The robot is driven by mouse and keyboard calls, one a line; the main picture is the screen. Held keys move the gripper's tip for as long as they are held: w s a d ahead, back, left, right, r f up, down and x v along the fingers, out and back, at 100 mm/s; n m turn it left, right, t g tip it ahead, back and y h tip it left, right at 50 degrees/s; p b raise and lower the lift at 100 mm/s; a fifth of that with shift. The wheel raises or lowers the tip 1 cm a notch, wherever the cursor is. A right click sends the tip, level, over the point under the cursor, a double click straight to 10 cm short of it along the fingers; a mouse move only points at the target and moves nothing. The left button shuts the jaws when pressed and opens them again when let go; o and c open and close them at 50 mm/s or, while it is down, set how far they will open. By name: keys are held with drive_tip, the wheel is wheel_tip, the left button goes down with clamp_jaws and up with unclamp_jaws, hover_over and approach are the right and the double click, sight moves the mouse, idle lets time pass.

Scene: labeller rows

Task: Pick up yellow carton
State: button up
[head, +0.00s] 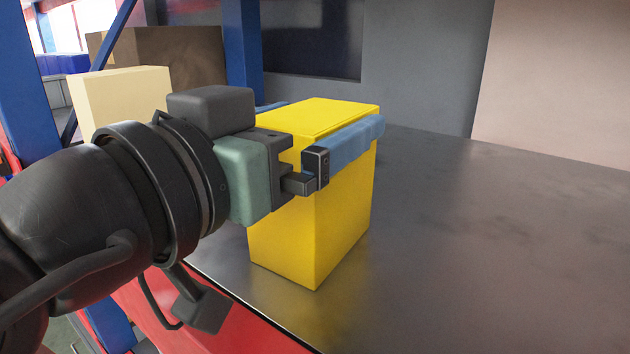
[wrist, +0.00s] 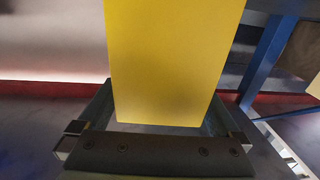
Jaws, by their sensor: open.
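The yellow carton (head: 313,212) stands upright on the dark metal surface (head: 470,240), near its front left edge. My gripper (head: 325,122) is at the upper part of the carton, with its blue fingers on either side of it. The near finger runs along the carton's right side, and the far finger shows only a little behind the top. The carton also fills the middle of the wrist view (wrist: 170,60), between the two fingers. The gripper is open, and whether either finger touches the carton cannot be told.
A cream box (head: 118,103) and a brown box (head: 170,58) stand behind my arm at the left. Blue posts (head: 248,45) rise behind the carton and at the far left. A grey wall (head: 420,70) stands at the back. The surface right of the carton is clear.

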drive_tip(key=shift+w+d, duration=0.15)
drive_tip(key=shift+w, duration=0.15)
drive_tip(key=shift+s, duration=0.15)
drive_tip(key=shift+c, duration=0.7)
clamp_jaws()
